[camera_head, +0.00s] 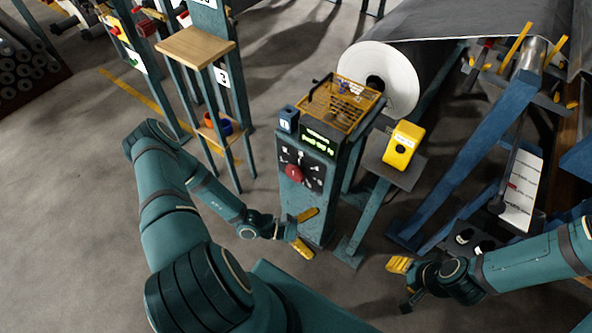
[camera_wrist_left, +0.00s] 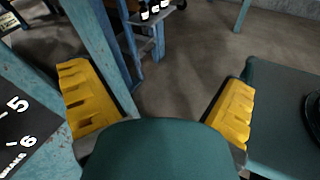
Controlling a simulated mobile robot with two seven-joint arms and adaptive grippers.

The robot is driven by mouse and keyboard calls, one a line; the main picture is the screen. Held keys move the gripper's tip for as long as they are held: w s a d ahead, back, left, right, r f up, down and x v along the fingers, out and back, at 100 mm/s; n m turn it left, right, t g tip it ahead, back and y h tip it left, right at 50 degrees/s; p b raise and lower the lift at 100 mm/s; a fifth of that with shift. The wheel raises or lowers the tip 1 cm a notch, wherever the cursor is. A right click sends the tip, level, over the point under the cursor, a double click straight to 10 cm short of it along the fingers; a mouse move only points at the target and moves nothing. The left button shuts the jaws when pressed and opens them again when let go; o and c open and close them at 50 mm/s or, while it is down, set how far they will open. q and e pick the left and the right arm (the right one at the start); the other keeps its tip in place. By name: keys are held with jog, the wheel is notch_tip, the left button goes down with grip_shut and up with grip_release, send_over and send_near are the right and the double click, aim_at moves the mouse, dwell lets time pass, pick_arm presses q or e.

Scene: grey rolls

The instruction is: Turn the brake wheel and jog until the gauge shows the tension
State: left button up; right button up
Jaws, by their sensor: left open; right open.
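A teal control post (camera_head: 300,205) stands in the middle of the head view. Its dark sloped panel carries a red round knob (camera_head: 293,173) among white marks, and above it a lit green display (camera_head: 318,141), too small to read. The left wrist view shows part of a dark dial plate (camera_wrist_left: 18,135) with "5", "6" and "BRAKE" lettering. A yellow box (camera_head: 402,146) stands on a pedestal to the right. A white scale board (camera_head: 521,190) with a red mark is further right. My left gripper (camera_head: 304,232) is open and empty, low before the post. My right gripper (camera_head: 401,283) is open and empty.
A large white-ended roll (camera_head: 380,80) and blue machine frame (camera_head: 470,165) stand behind and right. A wooden-topped stand (camera_head: 195,45) is at upper left.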

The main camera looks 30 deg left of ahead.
pick_arm(q)
jog(key=w+a+n+t+y, duration=0.3)
jog(key=a+n+t+y, duration=0.2)
jog(key=a+n+t, duration=0.3)
jog(key=n+t+y+p, duration=0.1)
jog(key=n+t+y, duration=0.25)
jog(key=y, duration=0.35)
send_near(293, 176)
jog(key=shift+n+g, duration=0.35)
jog(key=shift+g, duration=0.1)
jog(key=w, duration=0.3)
jog(key=w+r+b, duration=0.1)
jog(key=w, duration=0.3)
jog(key=w+d+b, duration=0.1)
jog(key=w, duration=0.3)
jog(key=shift+d+r, duration=0.1)
jog(key=shift+r, duration=0.15)
jog(key=shift+c, duration=0.3)
jog(key=c, duration=1)
